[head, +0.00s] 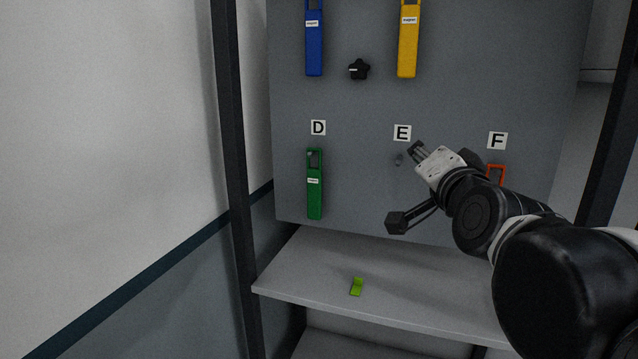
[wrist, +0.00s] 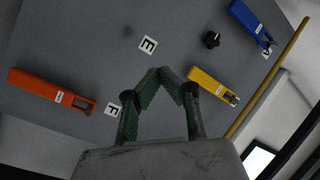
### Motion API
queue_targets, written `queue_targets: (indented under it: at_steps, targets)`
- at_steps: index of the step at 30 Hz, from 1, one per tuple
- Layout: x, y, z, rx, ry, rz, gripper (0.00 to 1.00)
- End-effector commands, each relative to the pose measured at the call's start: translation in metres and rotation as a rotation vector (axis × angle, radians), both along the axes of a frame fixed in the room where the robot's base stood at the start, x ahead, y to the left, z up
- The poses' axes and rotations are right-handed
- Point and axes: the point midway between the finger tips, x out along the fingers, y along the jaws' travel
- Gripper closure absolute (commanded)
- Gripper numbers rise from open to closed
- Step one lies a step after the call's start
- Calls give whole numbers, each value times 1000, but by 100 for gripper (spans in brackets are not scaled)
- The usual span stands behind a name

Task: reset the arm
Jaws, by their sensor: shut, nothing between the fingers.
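My black arm reaches in from the right in the head view. My gripper (head: 417,147) is shut and empty. It points up and left, in front of the grey panel, between the E label (head: 402,132) and the F label (head: 497,140). In the wrist view my gripper (wrist: 160,75) shows its green-padded fingers with the tips together and nothing between them. A small grey peg (head: 398,159) sits on the panel below E, just left of the fingertips. Whether the fingers touch the panel cannot be told.
A green tool (head: 314,190), a blue one (head: 314,45), a yellow one (head: 408,45) and an orange one (head: 496,173), partly hidden by my arm, hang on the panel. A black knob (head: 358,69) sits between blue and yellow. A lime bracket (head: 356,287) lies on the shelf (head: 300,265).

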Motion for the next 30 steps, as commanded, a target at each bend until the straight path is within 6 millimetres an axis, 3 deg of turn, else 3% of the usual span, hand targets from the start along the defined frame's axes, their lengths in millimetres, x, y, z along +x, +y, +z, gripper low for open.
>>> queue_targets:
  at_steps: [1,3,9,12,15,21,30]
  targets:
    - [-12,3,-34,-77,79,23,100]
    - [-29,6,-76,-190,195,60,100]
    - [-92,0,-191,-478,508,171,100]
    - [-127,-8,-238,-594,650,227,100]
    - [-157,-16,-274,-683,765,275,100]
    - [-191,-27,-307,-768,888,329,100]
    - [-194,-28,-309,-775,898,334,100]
